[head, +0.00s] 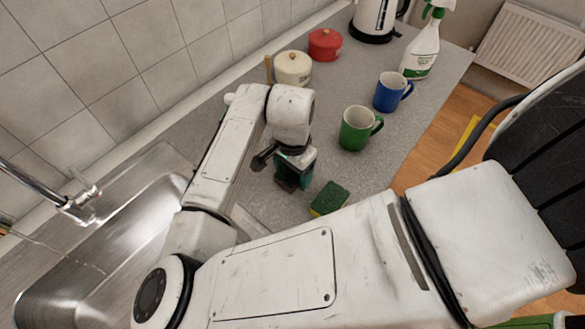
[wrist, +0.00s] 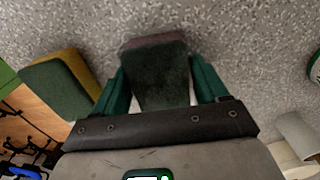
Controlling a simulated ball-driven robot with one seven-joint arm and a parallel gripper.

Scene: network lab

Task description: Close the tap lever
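The chrome tap (head: 72,208) stands at the back edge of the steel sink at the far left, with its lever (head: 88,190) sticking up beside the spout (head: 30,182). A thin clear streak, apparently running water, crosses the basin below the spout's end. My gripper (head: 293,180) is over the counter, well to the right of the tap and apart from it. In the wrist view, its teal fingers (wrist: 158,82) lie along both sides of a dark green-brown block (wrist: 155,65) and appear shut on it. The tap is out of the wrist view.
A green-yellow sponge (head: 330,198) lies right of my gripper. A green mug (head: 357,128), blue mug (head: 389,92), cream pot (head: 292,68), red pot (head: 324,45), kettle (head: 375,18) and spray bottle (head: 422,50) stand farther back. My arm partly hides the steel sink (head: 145,205).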

